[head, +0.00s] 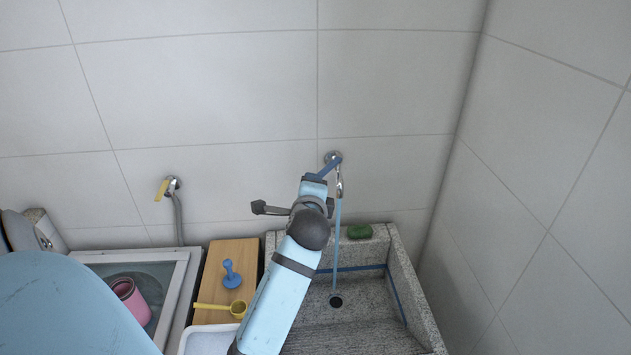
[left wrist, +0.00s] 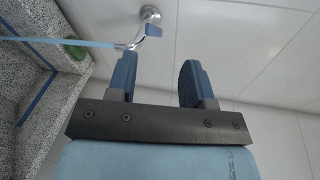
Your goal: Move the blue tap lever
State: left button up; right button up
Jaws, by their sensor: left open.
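The tap with the blue lever (head: 335,160) is on the back wall above the stone sink, and a thin stream of water falls from its spout. The left wrist view also shows the blue lever (left wrist: 153,30) beyond the fingertips, beside the metal tap body. My left gripper (left wrist: 157,66) is open, its two dark blue fingers apart with nothing between them. The lever appears just ahead of the fingers, near the left one in that picture. In the head view my left gripper (head: 318,175) is up close to the lever and partly overlaps it; contact cannot be told. My right gripper is out of view.
The stone sink (head: 420,330) has a drain and a green soap (head: 359,231) on its back ledge. A wooden board (head: 230,253) with a blue plunger-like item and yellow scoop lies left. A second tap with a yellow lever (head: 162,190) is farther left. A pink cup (head: 130,298) stands lower left.

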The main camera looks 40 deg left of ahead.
aim_at(324, 171)
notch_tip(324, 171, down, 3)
jog(key=b, duration=0.2)
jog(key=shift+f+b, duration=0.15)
jog(key=shift+b, duration=0.2)
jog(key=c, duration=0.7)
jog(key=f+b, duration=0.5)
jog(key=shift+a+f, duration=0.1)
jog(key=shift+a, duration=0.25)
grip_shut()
pick_arm(q)
jog(key=s+a+f+m+t+h+b, duration=0.1)
jog(key=a+f+m+t+h, duration=0.2)
jog(key=m, duration=0.8)
jog(key=a+f+m+t+h+b, duration=0.1)
jog(key=a+f+m+t+h, duration=0.2)
jog(key=m, duration=0.8)
jog(key=shift+h, duration=0.8)
jog(key=w, duration=0.4)
jog(key=w+p, duration=0.1)
jog(key=w, duration=0.4)
jog(key=w+a+r+p, duration=0.1)
jog(key=w, duration=0.3)
jog(key=shift+w+r, duration=0.1)
jog(key=shift+w, duration=0.25)
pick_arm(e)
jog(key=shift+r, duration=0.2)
pick_arm(q)
jog(key=shift+c, duration=0.5)
